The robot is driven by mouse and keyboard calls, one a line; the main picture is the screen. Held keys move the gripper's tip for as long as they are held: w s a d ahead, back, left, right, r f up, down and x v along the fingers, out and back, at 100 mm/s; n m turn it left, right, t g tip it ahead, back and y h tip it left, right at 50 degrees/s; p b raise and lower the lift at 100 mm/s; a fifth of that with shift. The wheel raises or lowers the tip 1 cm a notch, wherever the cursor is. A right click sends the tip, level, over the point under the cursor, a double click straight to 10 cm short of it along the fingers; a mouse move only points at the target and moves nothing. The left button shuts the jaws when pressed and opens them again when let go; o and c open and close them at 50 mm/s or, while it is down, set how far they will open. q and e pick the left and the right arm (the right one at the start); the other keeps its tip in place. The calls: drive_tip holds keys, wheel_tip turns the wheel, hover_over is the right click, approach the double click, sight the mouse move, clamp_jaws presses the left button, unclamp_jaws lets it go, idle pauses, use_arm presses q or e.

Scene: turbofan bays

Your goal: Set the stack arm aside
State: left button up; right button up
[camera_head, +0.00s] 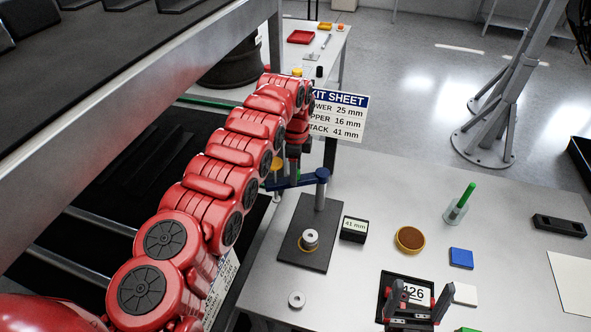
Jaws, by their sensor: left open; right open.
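The stack arm, a blue bar (296,182), reaches left from the top of a grey post (321,192) on a black plate (307,262). A small metal ring stack (309,239) stands on the plate over a yellow ring, apart from the bar. My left arm arches over from the left. Its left gripper (292,168) points down at the blue bar's left part, open; the fingertips are mostly hidden, and I cannot tell whether they touch it. My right gripper (420,297) is open at the bottom, over a black tray (382,297) with a number card, holding nothing visible.
A kit sheet (338,115) stands behind.

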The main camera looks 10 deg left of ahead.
use_arm(q)
wheel_tip(320, 180, up, 5)
drive_tip(key=shift+w+d+r+b, duration=0.1)
drive_tip(key=shift+d+r+b, duration=0.1)
drive_tip(key=shift+b, duration=0.95)
wheel_tip(320, 180, up, 4)
drive_tip(key=shift+f+p, duration=0.2)
drive_tip(key=shift+p, duration=0.7)
wheel_tip(320, 180, up, 8)
drive_tip(key=p, duration=0.8)
drive_tip(key=shift+a+r, duration=0.2)
drive_tip(key=shift+f, duration=0.1)
